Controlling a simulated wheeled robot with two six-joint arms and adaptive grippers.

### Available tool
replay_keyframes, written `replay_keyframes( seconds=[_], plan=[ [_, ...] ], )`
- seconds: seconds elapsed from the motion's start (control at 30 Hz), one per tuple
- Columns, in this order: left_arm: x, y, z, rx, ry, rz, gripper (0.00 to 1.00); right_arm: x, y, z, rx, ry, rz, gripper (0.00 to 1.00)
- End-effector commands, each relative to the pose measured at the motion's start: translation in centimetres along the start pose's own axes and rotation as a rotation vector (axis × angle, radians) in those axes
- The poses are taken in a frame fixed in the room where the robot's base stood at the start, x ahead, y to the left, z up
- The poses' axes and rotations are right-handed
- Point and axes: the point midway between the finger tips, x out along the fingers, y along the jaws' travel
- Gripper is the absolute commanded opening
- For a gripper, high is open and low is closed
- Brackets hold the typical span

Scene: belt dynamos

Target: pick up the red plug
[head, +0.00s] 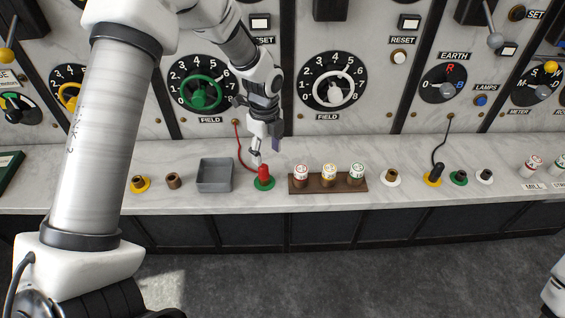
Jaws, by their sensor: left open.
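The red plug (264,173) stands upright in a green-ringed socket on the marble ledge. A red cord runs from it up to the panel behind. My left gripper (256,160) reaches down from above, just behind and slightly left of the plug's top. It is open, and its fingers are small in view, partly overlapping the cord. I cannot tell whether a fingertip touches the plug. Of my right arm only a white part shows at the lower right edge; its gripper is out of view.
A grey square tray (214,188) stands left of the plug. A wooden rack (300,188) with three capped fuses stands to its right. A black plug (436,172) with a black cord is farther right. Dials and knobs cover the panel (390,112) behind. The ledge's front edge is close.

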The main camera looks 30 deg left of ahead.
Motion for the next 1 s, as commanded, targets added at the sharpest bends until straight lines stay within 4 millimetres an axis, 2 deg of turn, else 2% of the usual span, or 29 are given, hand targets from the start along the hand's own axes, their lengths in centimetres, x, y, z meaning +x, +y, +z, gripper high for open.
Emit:
replay_keyframes(
  seconds=[0.3, 0.4, 0.63, 0.67, 0.8, 0.83, 1.0],
  plan=[
    [4.6, 0.2, 0.3, -0.002, 0.001, 0.005, 0.59, -2.6, 0.0, 0.1, 0.0, -0.003, 0.0, 0.4],
    [6.3, 0.1, 0.2, -0.002, 0.001, 0.003, 0.59, -2.7, 0.0, 0.1, 0.0, -0.002, 0.0, 0.4],
    [6.9, 0.1, 0.2, -0.003, 0.0, -0.001, 0.59, -2.6, 0.0, 0.1, 0.0, -0.002, 0.0, 0.4],
    [6.9, 0.1, 0.2, -0.003, 0.0, -0.001, 0.52, -2.6, 0.0, 0.1, 0.0, -0.002, 0.0, 0.4],
    [6.9, 0.1, 0.2, -0.003, 0.0, 0.0, 0.03, -2.6, 0.0, 0.1, 0.0, -0.003, 0.0, 0.4],
    [6.9, 0.1, 0.2, -0.003, 0.0, 0.0, 0.0, -2.6, 0.0, 0.1, 0.0, -0.003, 0.0, 0.4],
    [6.9, 0.1, 0.2, -0.003, 0.001, 0.0, 0.0, -2.6, 0.0, 0.1, 0.0, -0.002, 0.0, 0.4]
  ],
)
